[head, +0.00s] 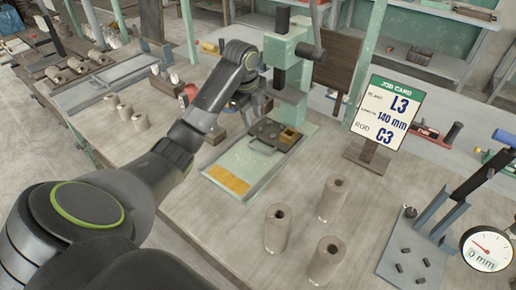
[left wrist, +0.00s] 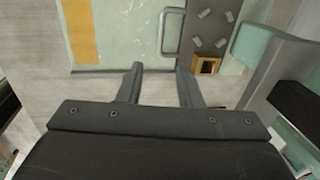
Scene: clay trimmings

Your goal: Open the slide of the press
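The green press (head: 287,50) stands at the back middle of the table. Its slide (head: 268,131) is a dark plate with several small slugs and a brass-coloured block (head: 288,135), lying on the pale green bed (head: 240,168). In the left wrist view the slide (left wrist: 198,45) has a grey loop handle (left wrist: 164,32) along its left edge. My left gripper (head: 246,112) is beside the press, near the slide. In the left wrist view its two fingers (left wrist: 160,82) are apart and empty, with the handle just beyond them, not between them. My right gripper is not in view.
Several clay cylinders (head: 276,228) stand at the front of the table. A job card (head: 386,112) on a stand is right of the press. A lever tool (head: 430,220) and a dial (head: 487,249) are at the right. A yellow strip (head: 228,180) marks the bed's front.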

